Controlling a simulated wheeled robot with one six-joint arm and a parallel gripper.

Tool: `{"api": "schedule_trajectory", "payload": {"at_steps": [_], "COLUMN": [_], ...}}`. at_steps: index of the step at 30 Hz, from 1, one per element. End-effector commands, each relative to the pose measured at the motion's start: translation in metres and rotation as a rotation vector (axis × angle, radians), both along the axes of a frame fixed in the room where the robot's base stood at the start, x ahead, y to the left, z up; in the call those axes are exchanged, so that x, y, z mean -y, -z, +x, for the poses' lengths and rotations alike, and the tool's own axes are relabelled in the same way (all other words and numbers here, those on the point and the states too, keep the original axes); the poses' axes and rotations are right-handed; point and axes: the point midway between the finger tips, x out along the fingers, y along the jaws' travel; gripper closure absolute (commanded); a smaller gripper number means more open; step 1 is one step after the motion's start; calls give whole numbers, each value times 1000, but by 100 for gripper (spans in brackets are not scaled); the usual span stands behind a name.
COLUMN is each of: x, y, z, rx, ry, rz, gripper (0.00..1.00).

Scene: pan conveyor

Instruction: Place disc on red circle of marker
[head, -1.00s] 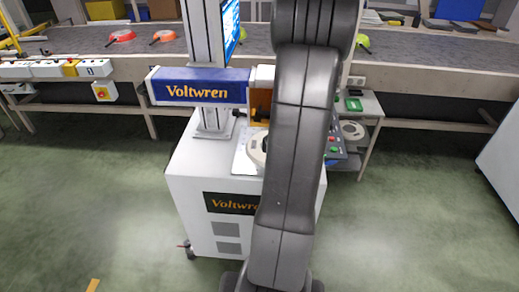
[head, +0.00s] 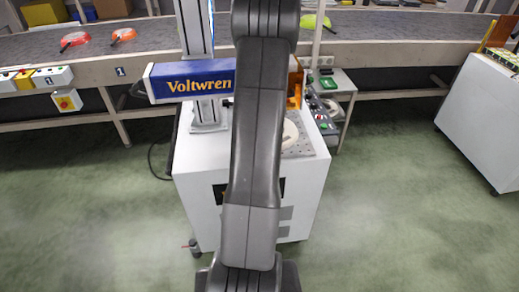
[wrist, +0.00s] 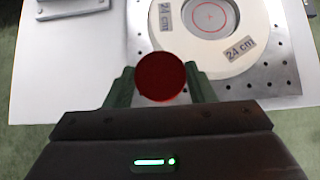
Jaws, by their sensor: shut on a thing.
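A dark red disc (wrist: 161,79) is held between the green fingertips of my gripper (wrist: 161,88) in the wrist view. My gripper is shut on it. The red circle (wrist: 209,16) shows on a grey round face inside a cream ring (wrist: 246,52) labelled 24 cm, on the marker's perforated plate (wrist: 283,80). The disc appears below and left of the red circle in that view, apart from it; its height cannot be told. In the head view, the white marker (head: 205,165) with its blue Voltwren head (head: 190,80) stands ahead. My arm hides the gripper and disc there.
A conveyor (head: 375,25) runs behind the marker, carrying orange pans (head: 123,35) at left and a yellow-green pan (head: 313,21). A side shelf (head: 335,85) stands right of the marker. A white cabinet (head: 482,115) is at right. Green floor is free on both sides.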

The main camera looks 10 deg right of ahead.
Motion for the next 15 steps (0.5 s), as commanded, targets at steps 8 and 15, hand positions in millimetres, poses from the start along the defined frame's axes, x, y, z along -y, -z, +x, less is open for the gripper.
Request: {"api": "schedule_trajectory", "payload": {"at_steps": [8,15], "x": [0,0], "y": [32,63], "z": [0,-1], "rx": [0,-1], "ry": [1,0], "rz": [1,1], "gripper": [80,80]}}
